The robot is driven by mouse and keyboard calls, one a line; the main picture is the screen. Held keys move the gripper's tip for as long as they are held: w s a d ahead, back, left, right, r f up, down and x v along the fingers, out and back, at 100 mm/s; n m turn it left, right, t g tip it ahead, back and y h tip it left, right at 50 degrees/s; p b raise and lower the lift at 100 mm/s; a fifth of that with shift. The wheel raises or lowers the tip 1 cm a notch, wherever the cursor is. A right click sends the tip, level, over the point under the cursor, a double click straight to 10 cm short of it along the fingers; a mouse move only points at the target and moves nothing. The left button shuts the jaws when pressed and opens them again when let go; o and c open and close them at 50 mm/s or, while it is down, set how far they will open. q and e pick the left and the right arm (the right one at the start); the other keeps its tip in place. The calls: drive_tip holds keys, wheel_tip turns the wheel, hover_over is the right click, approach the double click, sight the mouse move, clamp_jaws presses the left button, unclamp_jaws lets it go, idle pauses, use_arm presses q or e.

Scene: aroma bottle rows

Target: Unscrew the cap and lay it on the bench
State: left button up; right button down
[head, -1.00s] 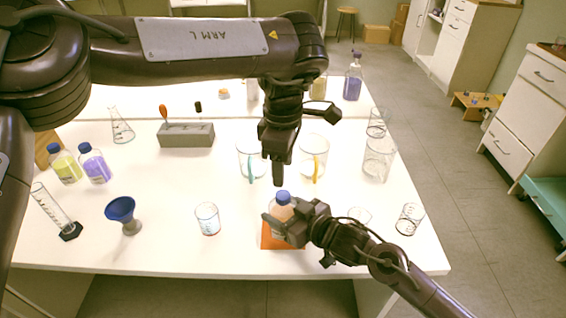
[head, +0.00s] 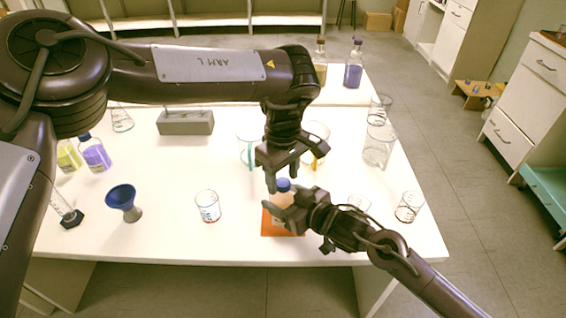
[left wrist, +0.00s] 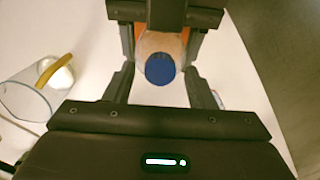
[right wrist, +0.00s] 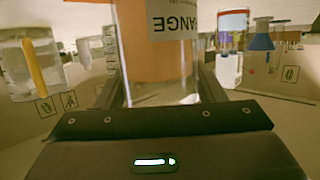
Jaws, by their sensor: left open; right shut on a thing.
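The bottle (head: 281,202) with a blue cap (head: 283,185) stands on an orange mat (head: 270,228) near the front of the bench. In the right wrist view the bottle (right wrist: 160,60) is clear, with orange contents and a label. My right gripper (head: 282,212) is shut on the bottle's body from the right. My left gripper (head: 282,180) points down over the bottle with open fingers. In the left wrist view the blue cap (left wrist: 160,69) lies between the open fingers of my left gripper (left wrist: 163,85), with a gap on either side.
Glass beakers stand behind the bottle, one with a yellow handle (head: 316,160) and one with a teal handle (head: 246,150). A small beaker (head: 208,207) and a blue funnel (head: 122,199) stand to the left. Bare bench (head: 165,235) lies between them and at the front left.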

use_arm(q)
drive_tip(key=shift+f, duration=0.35)
